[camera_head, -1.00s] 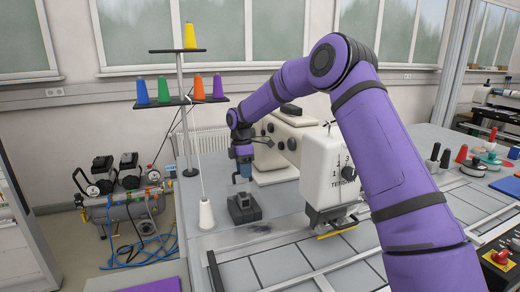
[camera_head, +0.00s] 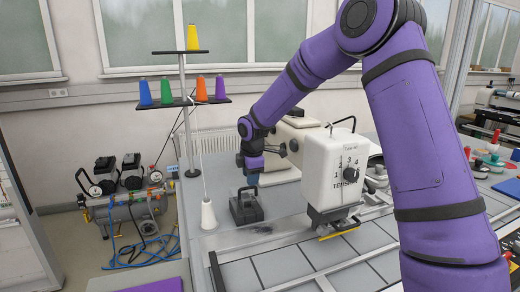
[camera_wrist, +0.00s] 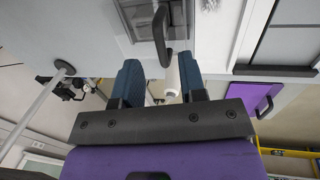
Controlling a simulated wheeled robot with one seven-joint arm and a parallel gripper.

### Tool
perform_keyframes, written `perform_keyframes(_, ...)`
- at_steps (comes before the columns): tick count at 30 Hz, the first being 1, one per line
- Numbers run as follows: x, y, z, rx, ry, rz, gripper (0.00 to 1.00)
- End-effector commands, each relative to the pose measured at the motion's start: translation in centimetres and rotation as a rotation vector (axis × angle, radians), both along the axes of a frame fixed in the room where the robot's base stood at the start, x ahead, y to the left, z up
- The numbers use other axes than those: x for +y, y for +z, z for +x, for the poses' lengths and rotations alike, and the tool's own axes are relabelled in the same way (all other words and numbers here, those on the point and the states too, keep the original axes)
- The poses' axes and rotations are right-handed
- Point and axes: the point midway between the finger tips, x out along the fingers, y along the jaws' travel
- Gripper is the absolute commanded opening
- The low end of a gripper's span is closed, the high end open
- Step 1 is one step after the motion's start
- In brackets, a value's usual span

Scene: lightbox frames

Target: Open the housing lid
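A small dark housing (camera_head: 246,214) stands on the grey table, with a thin black arched handle (camera_head: 240,191) above its top. In the wrist view the black handle (camera_wrist: 159,36) shows at the top, over the dark grey housing (camera_wrist: 133,14). My gripper (camera_head: 252,180) is close above the housing in the head view. In the wrist view my gripper (camera_wrist: 160,72) has its two blue fingers apart, with nothing clasped between them. The handle lies just beyond the fingertips; whether they touch is unclear. How far the lid is raised cannot be told.
A white thread cone (camera_head: 208,215) stands left of the housing, below the thread stand (camera_head: 186,120). The white sewing head (camera_head: 333,170) stands close on the right. A cream machine body (camera_head: 285,165) is behind. Some table in front is clear.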

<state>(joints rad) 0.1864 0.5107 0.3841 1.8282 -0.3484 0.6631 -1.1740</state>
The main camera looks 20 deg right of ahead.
Motion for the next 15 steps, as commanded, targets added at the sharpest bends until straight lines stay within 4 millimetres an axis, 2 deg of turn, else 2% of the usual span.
perform_keyframes(12,0.0,7.1,-1.4,-0.002,-0.001,-0.001,0.38)
perform_keyframes(15,-0.2,8.3,-2.6,-0.007,-0.043,-0.005,0.38)
